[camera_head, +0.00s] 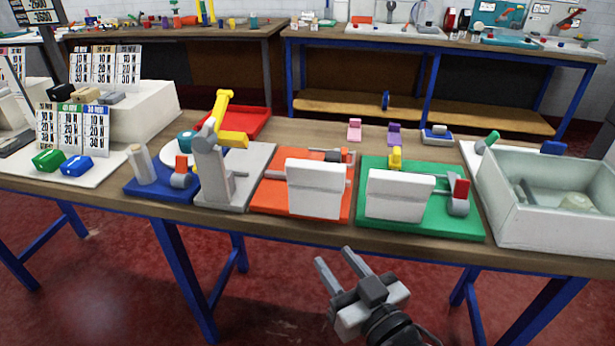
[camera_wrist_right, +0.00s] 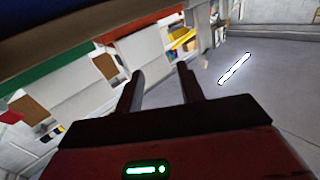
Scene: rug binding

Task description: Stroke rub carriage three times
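My right gripper (camera_head: 333,256) is open and empty in front of the table's front edge, its two fingers apart. Its fingers also show apart in the right wrist view (camera_wrist_right: 160,72). No part is labelled as the rub carriage, so I cannot tell which one it is. A green base (camera_head: 403,228) carries a white panel (camera_head: 398,195), a yellow piece (camera_head: 395,158) and a grey block with a red top (camera_head: 460,197). Left of it, an orange base (camera_head: 268,198) carries another white panel (camera_head: 316,188) and a grey cylinder (camera_head: 334,155). My left gripper is not in view.
A grey stand (camera_head: 212,170) with a yellow arm (camera_head: 233,138) rises on the left, beside a blue base (camera_head: 143,190). A white basin (camera_head: 541,225) is at the right. Pink (camera_head: 354,130) and purple (camera_head: 394,134) pieces stand behind. The space around my right gripper is clear.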

